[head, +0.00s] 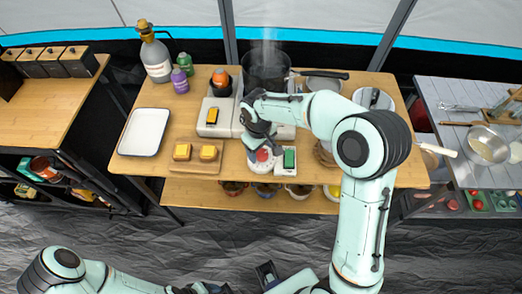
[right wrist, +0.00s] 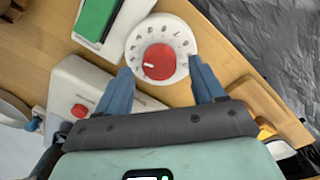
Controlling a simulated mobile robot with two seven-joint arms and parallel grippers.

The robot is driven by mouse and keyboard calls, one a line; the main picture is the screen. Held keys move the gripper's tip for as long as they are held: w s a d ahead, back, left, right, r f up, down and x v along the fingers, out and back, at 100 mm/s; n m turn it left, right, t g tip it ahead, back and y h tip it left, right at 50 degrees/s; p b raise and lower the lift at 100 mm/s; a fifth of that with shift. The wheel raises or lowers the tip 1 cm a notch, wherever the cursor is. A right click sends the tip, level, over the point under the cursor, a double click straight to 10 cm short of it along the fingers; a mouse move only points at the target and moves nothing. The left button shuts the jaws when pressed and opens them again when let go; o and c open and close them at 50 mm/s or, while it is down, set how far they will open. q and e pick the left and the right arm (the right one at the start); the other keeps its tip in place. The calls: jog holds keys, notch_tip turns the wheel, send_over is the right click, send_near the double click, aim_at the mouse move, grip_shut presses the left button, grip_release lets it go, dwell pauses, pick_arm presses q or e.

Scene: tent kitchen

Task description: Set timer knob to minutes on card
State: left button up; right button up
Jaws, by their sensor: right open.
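The timer is a white round dial (head: 262,165) on the table's front part, with a red knob (right wrist: 160,62) at its centre. In the right wrist view the knob's white pointer mark points left; the dial's figures are too small to read surely. A green card (head: 289,158) in a white holder stands just right of the timer; its green face also shows in the right wrist view (right wrist: 97,15), with no minutes readable. My right gripper (right wrist: 160,76) is open, its blue fingers on either side of the dial's near edge, apart from the knob. My left gripper (head: 203,289) is low at the bottom edge, partly cut off.
A steaming dark pot (head: 265,70) stands on the cooker behind my right arm. A white tray (head: 144,132), a board with yellow blocks (head: 190,168) and bottles (head: 157,60) are to the left. Bowls (head: 232,187) sit on a shelf below the front edge.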

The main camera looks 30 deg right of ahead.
jog(key=shift+f, duration=0.65)
jog(key=c, duration=1)
jog(key=m, duration=0.2)
jog(key=shift+m+b, duration=0.3)
jog(key=shift+b, duration=0.05)
jog(key=shift+c, duration=0.2)
jog(key=shift+m, duration=1.2)
jog(key=shift+d, duration=0.1)
jog(key=o, duration=1)
jog(key=shift+o, duration=0.2)
